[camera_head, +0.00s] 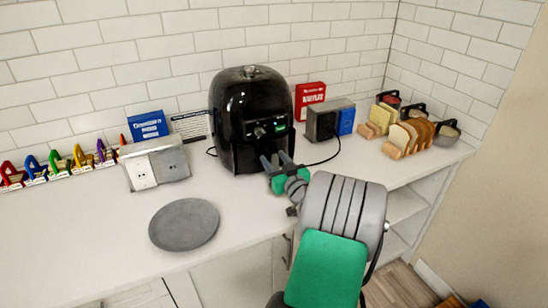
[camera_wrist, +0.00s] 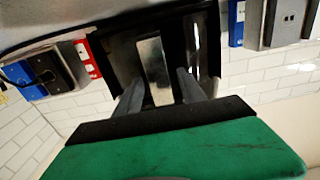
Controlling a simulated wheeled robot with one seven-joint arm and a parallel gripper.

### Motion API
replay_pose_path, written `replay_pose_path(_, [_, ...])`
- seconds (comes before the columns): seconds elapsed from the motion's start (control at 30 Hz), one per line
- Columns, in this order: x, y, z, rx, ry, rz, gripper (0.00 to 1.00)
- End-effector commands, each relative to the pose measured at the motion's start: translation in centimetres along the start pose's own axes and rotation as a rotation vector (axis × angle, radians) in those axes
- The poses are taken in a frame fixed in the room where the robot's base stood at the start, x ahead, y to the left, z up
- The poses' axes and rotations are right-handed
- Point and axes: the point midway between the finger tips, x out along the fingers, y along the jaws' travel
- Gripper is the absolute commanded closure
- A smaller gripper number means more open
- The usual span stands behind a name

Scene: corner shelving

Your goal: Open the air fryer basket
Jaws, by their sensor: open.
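The black air fryer (camera_head: 251,115) stands on the white counter against the tiled wall. Its front faces me, with a dial and a small lit green display. My gripper (camera_head: 276,160) is open at the lower front of the fryer. In the wrist view my gripper's two grey fingers (camera_wrist: 160,90) point at the fryer's dark front, one on each side of a pale, shiny upright strip (camera_wrist: 153,68) that looks like the basket handle. I cannot tell whether the fingers touch it. The basket looks closed, though my gripper partly hides it in the head view.
A round grey plate (camera_head: 184,224) lies on the counter at the front left. A grey outlet box (camera_head: 155,165) stands left of the fryer, another box (camera_head: 325,122) to its right. Bread slices (camera_head: 408,137) and jars sit at the far right. Coloured letters line the left.

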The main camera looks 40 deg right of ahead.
Motion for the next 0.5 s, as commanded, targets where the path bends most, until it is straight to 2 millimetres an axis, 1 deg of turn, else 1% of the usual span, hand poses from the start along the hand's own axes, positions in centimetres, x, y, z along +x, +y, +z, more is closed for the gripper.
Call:
replay_pose_path(0.23, [0.15, -0.01, 0.06, 0.000, -0.001, 0.000, 0.54])
replay_pose_path(0.5, [0.13, -0.01, 0.06, 0.000, -0.001, 0.000, 0.76])
